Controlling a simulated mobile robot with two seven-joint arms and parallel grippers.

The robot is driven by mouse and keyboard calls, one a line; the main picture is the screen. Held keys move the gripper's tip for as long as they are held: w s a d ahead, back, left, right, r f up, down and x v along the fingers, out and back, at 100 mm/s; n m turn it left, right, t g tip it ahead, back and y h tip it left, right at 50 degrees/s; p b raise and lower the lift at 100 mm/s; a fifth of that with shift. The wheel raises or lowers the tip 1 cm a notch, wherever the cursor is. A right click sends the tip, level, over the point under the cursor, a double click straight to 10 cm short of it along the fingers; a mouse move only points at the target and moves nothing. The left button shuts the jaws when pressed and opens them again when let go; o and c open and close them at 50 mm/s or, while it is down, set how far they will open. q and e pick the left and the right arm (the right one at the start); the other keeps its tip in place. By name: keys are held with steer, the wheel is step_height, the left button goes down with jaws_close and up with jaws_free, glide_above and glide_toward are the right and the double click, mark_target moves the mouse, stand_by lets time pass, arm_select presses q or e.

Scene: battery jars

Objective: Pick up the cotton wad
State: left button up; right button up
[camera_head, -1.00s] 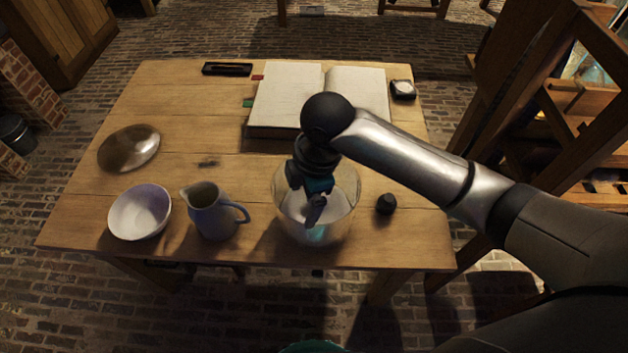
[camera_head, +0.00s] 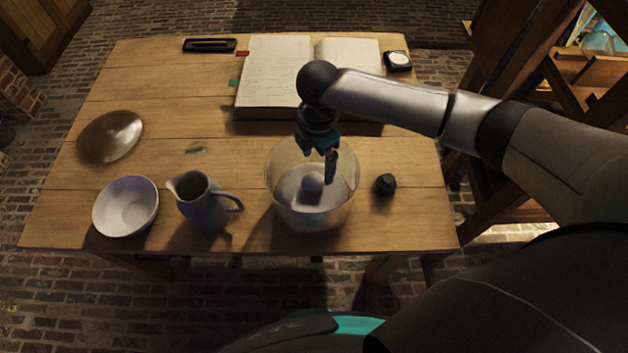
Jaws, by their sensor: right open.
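A clear glass jar (camera_head: 283,208) stands near the front edge of the table. My left gripper is not in view.
On the wooden table (camera_head: 170,90), a grey-blue jug (camera_head: 203,208), white bowl (camera_head: 126,207) and brown dish (camera_head: 110,137) stand left of the jar. A dark lump (camera_head: 385,184) lies right. An open book (camera_head: 275,75) lies behind. A black tray (camera_head: 209,45) and small square object (camera_head: 398,61) are farther back.

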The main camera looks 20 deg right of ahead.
mark_target(314, 178)
steer(key=f, duration=0.3)
steer(key=a+f+b, duration=0.1)
steer(key=f, duration=0.1)
steer(key=shift+s, duration=0.3)
steer(key=shift+f, duration=0.35)
steer(key=c, duration=1.4)
steer(key=shift+r, duration=0.15)
step_height(314, 178, up, 20)
steer(key=p, duration=0.4)
